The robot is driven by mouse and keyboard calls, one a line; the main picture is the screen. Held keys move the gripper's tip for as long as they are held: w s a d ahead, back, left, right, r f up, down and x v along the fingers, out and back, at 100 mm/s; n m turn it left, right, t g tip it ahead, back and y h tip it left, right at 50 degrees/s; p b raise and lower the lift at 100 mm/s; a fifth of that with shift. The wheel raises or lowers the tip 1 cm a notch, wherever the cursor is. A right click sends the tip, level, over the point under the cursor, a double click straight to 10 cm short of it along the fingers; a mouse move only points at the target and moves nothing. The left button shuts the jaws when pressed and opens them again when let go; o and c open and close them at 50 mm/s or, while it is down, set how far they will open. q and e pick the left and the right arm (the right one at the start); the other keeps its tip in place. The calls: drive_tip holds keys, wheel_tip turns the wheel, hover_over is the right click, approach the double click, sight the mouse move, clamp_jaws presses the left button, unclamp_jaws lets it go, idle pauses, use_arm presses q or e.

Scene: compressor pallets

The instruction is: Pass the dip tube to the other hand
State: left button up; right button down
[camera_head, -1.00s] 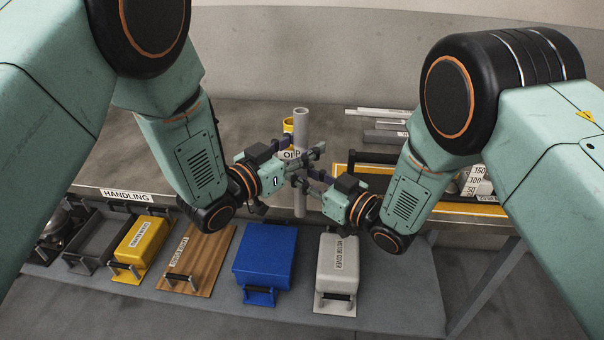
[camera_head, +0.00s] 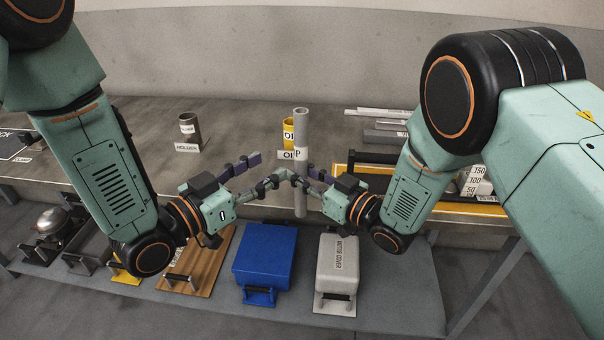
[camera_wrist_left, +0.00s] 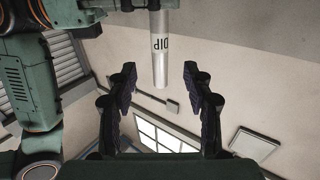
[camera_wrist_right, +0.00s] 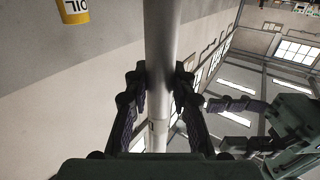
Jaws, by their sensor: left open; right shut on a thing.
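The dip tube (camera_head: 300,128) is a long grey cylinder, upright above the bench's front edge. My right gripper (camera_head: 300,180) is shut on the tube. In the right wrist view, the tube (camera_wrist_right: 163,40) passes between the closed fingers. My left gripper (camera_head: 268,173) is open and empty, just left of the tube. In the left wrist view, the tube's end with its DIP label (camera_wrist_left: 160,50) shows beyond the open fingers, roughly centred between them. In the head view, the fingers hide part of the tube.
A yellow oil container (camera_head: 289,130) stands behind the tube. A dark holder cup (camera_head: 190,130) stands on the bench at left. A yellow-edged tray (camera_head: 470,208) lies at right. A blue box (camera_head: 265,255) and a grey motor cover (camera_head: 338,265) sit on the lower shelf.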

use_arm(q)
drive_tip(key=s+a+f+n+g+y, duration=0.25)
drive_tip(key=s+f, duration=0.45)
drive_tip(key=f, duration=0.4)
drive_tip(key=s+a+f+n+g+y, duration=0.2)
drive_tip(key=s+a+f+g+y, duration=0.15)
drive_tip(key=s+f, duration=0.65)
drive_tip(key=s+a+f+n+g+y, duration=0.2)
drive_tip(key=s+a+f+g, duration=0.1)
drive_tip(key=s, duration=0.5)
drive_tip(key=s+a+f+n+g+y, duration=0.1)
drive_tip(key=s+a+f+g+y, duration=0.2)
drive_tip(key=s, duration=0.5)
wheel_tip(320, 180, down, 3)
drive_tip(key=shift+s+a+r+n+g, duration=0.15)
drive_tip(key=shift+a+n+g, duration=0.3)
drive_tip(key=shift+g, duration=0.55)
